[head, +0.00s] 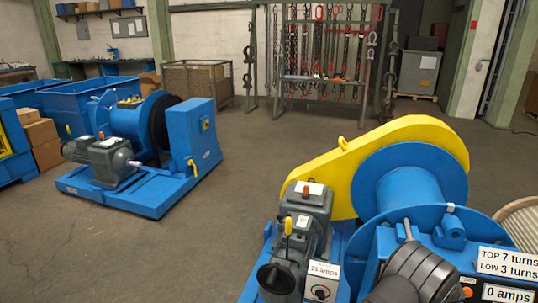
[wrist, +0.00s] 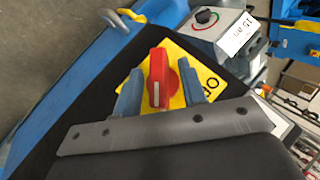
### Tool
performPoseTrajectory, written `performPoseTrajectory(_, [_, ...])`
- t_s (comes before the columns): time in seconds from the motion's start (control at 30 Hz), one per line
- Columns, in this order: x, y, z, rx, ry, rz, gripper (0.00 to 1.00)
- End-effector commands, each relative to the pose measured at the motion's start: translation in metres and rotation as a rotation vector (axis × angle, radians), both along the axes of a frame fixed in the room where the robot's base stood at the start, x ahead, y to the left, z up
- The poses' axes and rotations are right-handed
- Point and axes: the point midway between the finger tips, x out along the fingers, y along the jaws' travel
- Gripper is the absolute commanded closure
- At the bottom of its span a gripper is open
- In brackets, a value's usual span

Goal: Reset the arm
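In the wrist view a red rotary knob (wrist: 161,66) sits on a yellow plate (wrist: 206,75) with dark lettering, on a black surface. My gripper (wrist: 160,80) is at the knob, with one blue-grey finger on each side of it. The fingers stand apart. A narrow gap shows between the left finger and the knob; I cannot tell whether the right finger touches it. In the head view my dark arm (head: 422,272) reaches in at the bottom right, over the front of a blue machine (head: 400,190) with a yellow guard (head: 345,172). The gripper fingers are hidden there.
A grey motor (head: 303,215) and a small dial box (head: 322,285) labelled 15 amps stand left of my arm. A box with a "0 amps" label (head: 508,293) is right. A second blue machine (head: 150,150) stands farther left. Open floor (head: 230,220) lies between the machines.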

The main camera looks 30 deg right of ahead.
Motion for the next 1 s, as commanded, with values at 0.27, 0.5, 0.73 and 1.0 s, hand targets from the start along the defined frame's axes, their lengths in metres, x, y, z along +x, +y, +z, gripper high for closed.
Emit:
performPoseTrajectory(0.27, [0.0019, 0.0025, 0.0002, -0.156, 0.161, 0.115, 0.62])
performPoseTrajectory(0.5, [0.0014, 0.0023, -0.0002, -0.215, 0.22, 0.154, 0.62])
performPoseTrajectory(0.73, [0.0015, 0.0019, 0.0, -0.222, 0.224, 0.158, 0.62])
performPoseTrajectory(1.0, [0.0017, 0.002, 0.0, -0.221, 0.224, 0.157, 0.62])
